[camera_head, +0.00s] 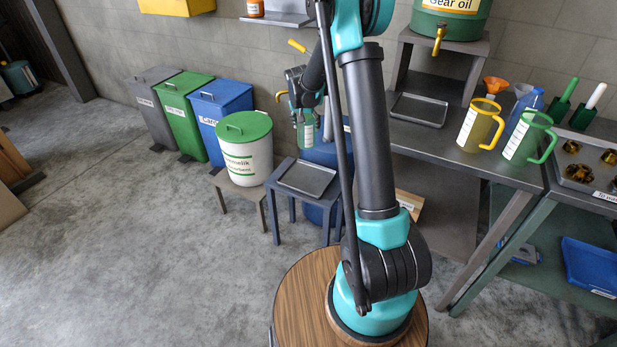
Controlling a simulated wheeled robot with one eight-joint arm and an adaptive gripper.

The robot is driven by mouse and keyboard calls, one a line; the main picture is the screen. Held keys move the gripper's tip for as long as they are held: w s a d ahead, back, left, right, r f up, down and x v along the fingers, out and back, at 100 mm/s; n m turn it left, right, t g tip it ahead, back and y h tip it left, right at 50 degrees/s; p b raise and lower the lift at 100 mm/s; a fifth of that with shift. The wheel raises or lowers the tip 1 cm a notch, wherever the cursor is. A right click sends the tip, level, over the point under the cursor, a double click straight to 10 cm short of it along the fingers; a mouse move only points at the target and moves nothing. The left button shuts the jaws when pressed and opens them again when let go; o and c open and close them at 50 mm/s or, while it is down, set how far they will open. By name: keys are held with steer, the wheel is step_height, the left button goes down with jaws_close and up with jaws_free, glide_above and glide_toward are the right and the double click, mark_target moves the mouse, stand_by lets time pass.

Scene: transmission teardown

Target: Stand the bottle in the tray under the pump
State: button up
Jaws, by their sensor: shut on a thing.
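My gripper (306,113) is shut on a small greenish bottle (307,134) and holds it upright in the air. The bottle is small in view and its details are hard to make out. Below it, a grey tray (308,180) lies on a blue stool and looks empty. The bottle is apart from the tray, above its back part. A blue drum (324,152) stands behind the stool, partly hidden by my arm. The pump (298,46) on it shows a yellow handle, with much of its body hidden behind my gripper and arm.
A white bin with a green lid (246,148) stands left of the stool. Grey, green and blue bins (221,100) line the wall. At right, a bench carries another tray (419,110), a gear oil drum (449,18) and jugs (480,124). The left floor is clear.

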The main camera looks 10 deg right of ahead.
step_height(320, 180, down, 20)
steer(key=shift+r, duration=0.2)
stand_by(0.4)
steer(key=shift+f, duration=0.15)
steer(key=o, duration=1.1)
steer(key=s+d+r+n, duration=0.1)
steer(key=s+r, duration=0.6)
steer(key=r, duration=0.3)
steer(key=s+r, duration=0.7)
steer(key=r, duration=0.2)
steer(key=s+d+r+n, duration=0.1)
steer(key=s, duration=0.8)
steer(key=s+d+r+n+y, duration=0.1)
steer(key=s, duration=0.8)
steer(key=s+d+r+n, duration=0.1)
steer(key=s, duration=0.8)
steer(key=shift+s+r+n+y, duration=0.25)
steer(key=shift+s+n+y, duration=0.1)
steer(key=shift+n+y, duration=0.05)
